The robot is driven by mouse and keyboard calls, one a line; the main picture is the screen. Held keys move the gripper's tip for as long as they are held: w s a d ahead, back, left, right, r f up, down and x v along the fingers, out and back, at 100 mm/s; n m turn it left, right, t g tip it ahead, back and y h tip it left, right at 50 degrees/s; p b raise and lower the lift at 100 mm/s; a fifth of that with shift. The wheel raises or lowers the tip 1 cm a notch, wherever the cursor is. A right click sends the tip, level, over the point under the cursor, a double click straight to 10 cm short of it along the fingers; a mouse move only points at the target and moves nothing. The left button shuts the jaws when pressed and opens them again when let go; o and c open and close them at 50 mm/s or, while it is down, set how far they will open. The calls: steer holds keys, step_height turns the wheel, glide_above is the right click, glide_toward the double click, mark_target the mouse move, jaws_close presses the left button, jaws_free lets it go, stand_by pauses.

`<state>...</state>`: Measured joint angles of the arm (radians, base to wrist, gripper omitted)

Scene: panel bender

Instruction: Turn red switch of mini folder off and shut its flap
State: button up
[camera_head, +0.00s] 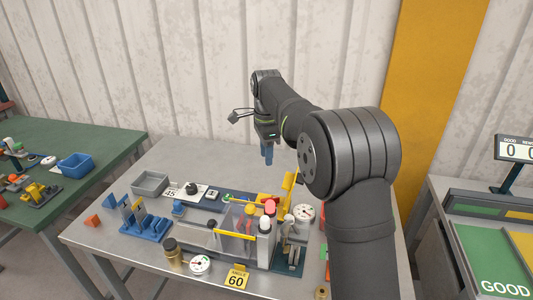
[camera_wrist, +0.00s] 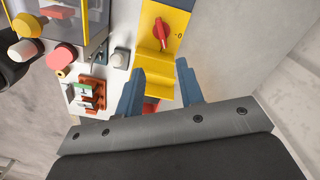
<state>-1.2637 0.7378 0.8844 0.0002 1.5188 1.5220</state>
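The red switch (camera_wrist: 162,30) is a knob on a yellow plate in the wrist view. Its grip runs roughly up and down in the picture, and a "0" mark stands to its right. A yellow flap (camera_wrist: 152,62) juts out below the knob; it appears open. In the head view a yellow piece (camera_head: 288,188), probably this flap, stands up at the back of the mini folder (camera_head: 255,240); I cannot make out the switch there. My gripper (camera_wrist: 161,86) is open and empty, its blue fingers apart just below the flap in the wrist picture. It also shows in the head view (camera_head: 267,154), above the bench.
Dial gauges (camera_head: 303,212) and a red mushroom button (camera_wrist: 62,56) sit near the folder. A blue holder (camera_head: 147,226) and a grey tray (camera_head: 151,184) stand to the left. A "60" sign (camera_head: 236,278) is in front.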

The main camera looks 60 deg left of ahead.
steer(key=s+a+f+t+h, duration=0.1)
steer(key=s+a+f+t, duration=0.1)
steer(key=s+t, duration=0.3)
steer(key=shift+g, duration=0.4)
steer(key=x, duration=1.7)
steer(key=shift+s+d, duration=0.25)
steer(key=shift+d, duration=0.15)
